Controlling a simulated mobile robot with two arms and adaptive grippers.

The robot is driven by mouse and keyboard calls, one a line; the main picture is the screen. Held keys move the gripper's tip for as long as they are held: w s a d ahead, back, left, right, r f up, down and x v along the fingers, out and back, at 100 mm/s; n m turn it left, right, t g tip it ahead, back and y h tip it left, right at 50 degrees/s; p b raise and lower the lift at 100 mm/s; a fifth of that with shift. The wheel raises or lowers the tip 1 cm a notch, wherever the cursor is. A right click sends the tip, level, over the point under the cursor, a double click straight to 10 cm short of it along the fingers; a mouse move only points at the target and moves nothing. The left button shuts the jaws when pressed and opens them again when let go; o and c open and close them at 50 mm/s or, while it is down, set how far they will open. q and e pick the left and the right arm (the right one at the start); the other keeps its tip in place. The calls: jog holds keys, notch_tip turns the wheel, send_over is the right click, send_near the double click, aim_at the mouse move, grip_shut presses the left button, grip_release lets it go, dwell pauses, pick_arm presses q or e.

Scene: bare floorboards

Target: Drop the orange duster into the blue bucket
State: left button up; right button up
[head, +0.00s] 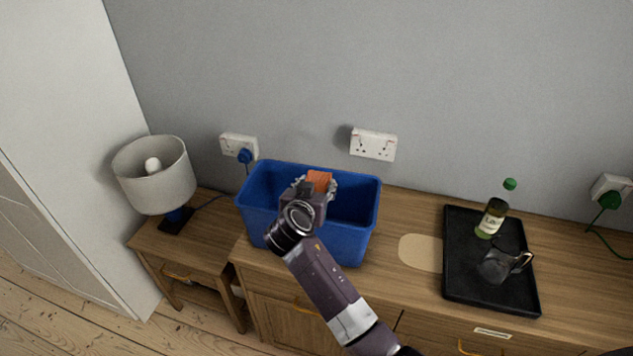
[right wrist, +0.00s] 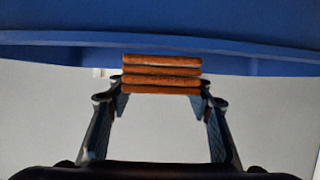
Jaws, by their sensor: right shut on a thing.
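The blue bucket (head: 357,229) is a rectangular open tub standing on the wooden sideboard. My right gripper (head: 317,187) is over the bucket's opening, shut on the orange duster (head: 319,180). In the right wrist view, the ridged orange duster (right wrist: 161,74) sits between the fingertips of the gripper (right wrist: 160,88), and the bucket's blue wall (right wrist: 160,22) fills the top of the picture. My arm and gripper hide part of the bucket's front and inside. I cannot tell how far the duster is below the rim. My left gripper is not in view.
A black tray (head: 459,275) with a green-capped bottle (head: 492,219) and a dark jug (head: 494,266) lies to the right. A tan oval mat (head: 417,251) lies between bucket and tray. A lamp (head: 156,178) stands on a small side table at left. Wall sockets (head: 373,144) are behind.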

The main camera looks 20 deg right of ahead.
aim_at(317, 184)
jog(key=o, duration=1.1)
jog(key=shift+o, duration=0.3)
notch_tip(317, 184, up, 10)
jog(key=shift+f, duration=0.1)
